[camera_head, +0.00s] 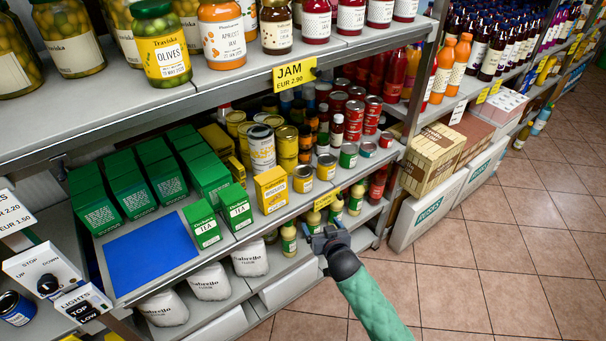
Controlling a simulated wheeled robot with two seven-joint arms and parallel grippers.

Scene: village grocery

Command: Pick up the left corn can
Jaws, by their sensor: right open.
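Two small yellow-labelled cans stand near the front edge of the middle shelf. The left one (303,179) is beside a yellow box, and the right one (326,166) is just to its right. Their labels are too small to read, so I cannot confirm which is corn. Taller yellow cans (286,147) stand behind them. My right gripper (318,240) is open and empty, in front of the shelves and below the small cans, apart from them. Its arm comes in from the lower right. My left gripper is not in view.
A yellow box (271,189) and green tea boxes (236,206) stand left of the cans. A blue mat (151,258) lies bare on the shelf. Jars line the upper shelf (226,85), which overhangs. Green-capped bottles (336,208) stand below. The tiled floor (480,250) at right is clear.

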